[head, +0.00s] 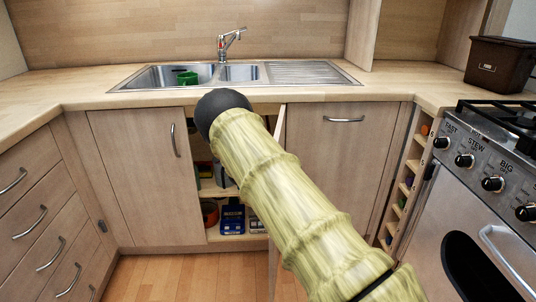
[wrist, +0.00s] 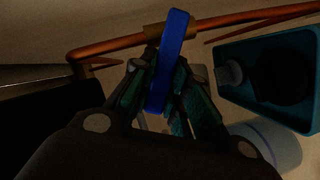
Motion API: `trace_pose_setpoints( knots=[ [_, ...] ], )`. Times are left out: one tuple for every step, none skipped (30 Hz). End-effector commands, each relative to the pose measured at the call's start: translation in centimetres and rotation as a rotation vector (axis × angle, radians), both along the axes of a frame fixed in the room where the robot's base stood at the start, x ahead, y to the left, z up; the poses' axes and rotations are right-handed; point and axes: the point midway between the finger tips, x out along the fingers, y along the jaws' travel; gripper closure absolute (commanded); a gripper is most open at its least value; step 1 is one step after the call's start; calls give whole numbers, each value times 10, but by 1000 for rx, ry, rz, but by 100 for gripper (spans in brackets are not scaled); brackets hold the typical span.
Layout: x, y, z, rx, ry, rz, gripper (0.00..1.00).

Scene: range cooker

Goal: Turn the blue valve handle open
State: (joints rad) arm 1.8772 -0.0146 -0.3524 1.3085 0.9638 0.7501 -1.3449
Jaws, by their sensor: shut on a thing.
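The blue valve handle (wrist: 175,50) is a flat bar in the wrist view. It stands nearly upright in the picture, tilted slightly right at the top, across a copper pipe (wrist: 110,49). A brass-coloured valve body (wrist: 155,32) shows on the pipe just left of the handle. My gripper (wrist: 162,90) is shut on the lower part of the handle, one finger on each side. In the head view my arm reaches into the open cupboard under the sink. It hides the gripper and the handle there.
In the wrist view a teal box (wrist: 232,98) with dark contents and a pale round container (wrist: 270,145) are close at right. In the head view the cupboard door (head: 276,190) stands open beside my arm. Blue items (head: 232,217) sit on the cupboard's lower shelf.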

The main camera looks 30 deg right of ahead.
Motion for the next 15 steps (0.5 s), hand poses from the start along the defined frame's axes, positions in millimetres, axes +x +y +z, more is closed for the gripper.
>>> trace_pose_setpoints(
  knots=[
    [2, 6, -2, 11, -1, 4, 100],
    [3, 8, -1, 15, -3, 7, 100],
    [4, 11, -1, 19, -5, 9, 100],
    [5, 12, -1, 20, -6, 11, 100],
    [6, 13, -1, 23, -7, 13, 100],
    [6, 14, -2, 24, -7, 13, 100],
    [6, 15, -2, 24, -8, 14, 100],
    [6, 15, -2, 25, -9, 14, 100],
    [6, 15, -2, 25, -8, 14, 100],
    [6, 15, -2, 25, -7, 14, 100],
    [6, 15, -2, 24, -8, 14, 100],
    [6, 15, -2, 25, -7, 14, 100],
    [6, 15, -2, 25, -7, 14, 100],
    [6, 15, -2, 25, -7, 14, 100],
    [6, 15, -2, 25, -7, 13, 100]
  ],
)
